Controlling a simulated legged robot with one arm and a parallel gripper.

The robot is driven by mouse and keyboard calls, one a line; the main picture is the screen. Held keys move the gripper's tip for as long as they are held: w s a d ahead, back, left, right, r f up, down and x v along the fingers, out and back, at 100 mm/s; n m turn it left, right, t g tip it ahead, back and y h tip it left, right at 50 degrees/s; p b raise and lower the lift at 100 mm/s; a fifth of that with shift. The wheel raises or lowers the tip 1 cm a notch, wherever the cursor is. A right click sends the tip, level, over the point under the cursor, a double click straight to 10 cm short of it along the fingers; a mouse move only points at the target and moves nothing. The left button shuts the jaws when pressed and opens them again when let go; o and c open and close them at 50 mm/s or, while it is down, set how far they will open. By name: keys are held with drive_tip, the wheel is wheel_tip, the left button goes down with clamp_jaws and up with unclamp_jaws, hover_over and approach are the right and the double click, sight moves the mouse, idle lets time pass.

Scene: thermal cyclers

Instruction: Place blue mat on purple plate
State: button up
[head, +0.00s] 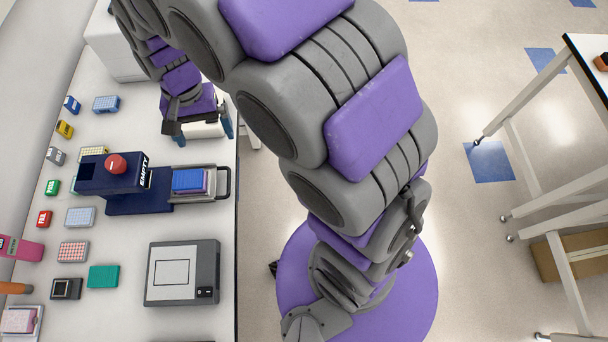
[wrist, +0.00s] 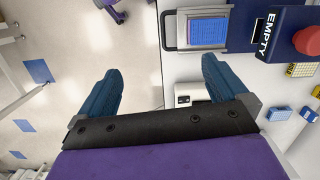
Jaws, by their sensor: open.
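A blue mat (head: 188,180) lies on the extended tray of a dark blue machine; it also shows in the wrist view (wrist: 208,31). A purple edge (head: 207,184), seemingly the purple plate, shows under and beside the mat, so the mat appears to lie on top of it. Most of that plate is hidden. My gripper (head: 199,128) is open and empty, over the bench edge behind the tray in the head view. In the wrist view its two blue fingers (wrist: 161,86) are wide apart, with the tray beyond them, apart from the mat.
The machine (head: 125,204) has a red knob (head: 116,163) and an "EMPTY" label. A metal handle (head: 226,183) edges its tray. A grey device (head: 183,272) stands nearer on the white bench. Several small racks and boxes line the left. A pinkish plate (head: 20,320) lies at lower left.

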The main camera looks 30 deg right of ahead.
drive_tip(key=s+d+r+n, duration=0.1)
drive_tip(key=s+d+r, duration=0.1)
drive_tip(key=s+d, duration=0.6)
drive_tip(key=s+d+r+n, duration=0.2)
drive_tip(key=s+d, duration=0.6)
drive_tip(key=s, duration=0.7)
drive_tip(key=shift+s+r, duration=0.15)
drive_tip(key=shift+r, duration=0.25)
drive_tip(key=shift+f, duration=0.1)
wheel_tip(320, 180, down, 4)
drive_tip(key=b, duration=0.3)
drive_tip(key=shift+b, duration=0.4)
drive_tip(key=shift+r, duration=0.2)
drive_tip(key=shift+c, duration=0.3)
